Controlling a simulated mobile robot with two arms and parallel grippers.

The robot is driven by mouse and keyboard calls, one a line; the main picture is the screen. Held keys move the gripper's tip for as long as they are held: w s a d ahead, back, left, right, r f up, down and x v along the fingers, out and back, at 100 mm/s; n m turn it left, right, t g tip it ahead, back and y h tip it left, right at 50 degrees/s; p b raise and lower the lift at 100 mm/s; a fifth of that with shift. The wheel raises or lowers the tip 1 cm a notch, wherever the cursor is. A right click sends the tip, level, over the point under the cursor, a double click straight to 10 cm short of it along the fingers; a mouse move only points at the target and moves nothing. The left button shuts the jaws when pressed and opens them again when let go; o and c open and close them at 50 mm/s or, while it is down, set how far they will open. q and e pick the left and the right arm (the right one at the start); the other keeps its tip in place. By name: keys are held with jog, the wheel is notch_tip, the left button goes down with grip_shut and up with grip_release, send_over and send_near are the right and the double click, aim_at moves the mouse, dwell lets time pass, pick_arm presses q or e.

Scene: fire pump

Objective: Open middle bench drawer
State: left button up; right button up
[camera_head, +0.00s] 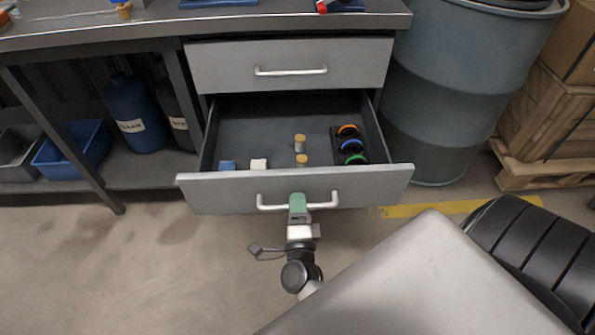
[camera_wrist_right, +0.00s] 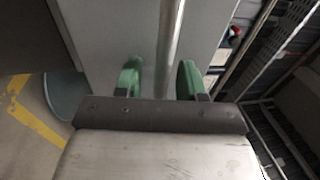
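The middle bench drawer (camera_head: 230,190) stands pulled out below a shut upper drawer. Its bar handle (camera_head: 322,206) is on the front panel; the bar also shows in the right wrist view (camera_wrist_right: 170,45). My right gripper (camera_head: 298,204) is at the middle of this handle. In the right wrist view its green fingers (camera_wrist_right: 160,80) are apart on either side of the bar. A gap shows between the left finger and the bar; the right finger is close to it. My left gripper is not in view.
The drawer holds colored rings (camera_head: 350,145), small tan-topped cylinders (camera_head: 300,142), a blue block (camera_head: 227,165) and a white block (camera_head: 259,164). The upper drawer (camera_head: 290,65) is shut. A large drum (camera_head: 440,110) stands right of the bench. Floor is clear at front left.

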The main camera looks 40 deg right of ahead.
jog(key=v, duration=1.1)
jog(key=shift+w+r, duration=0.1)
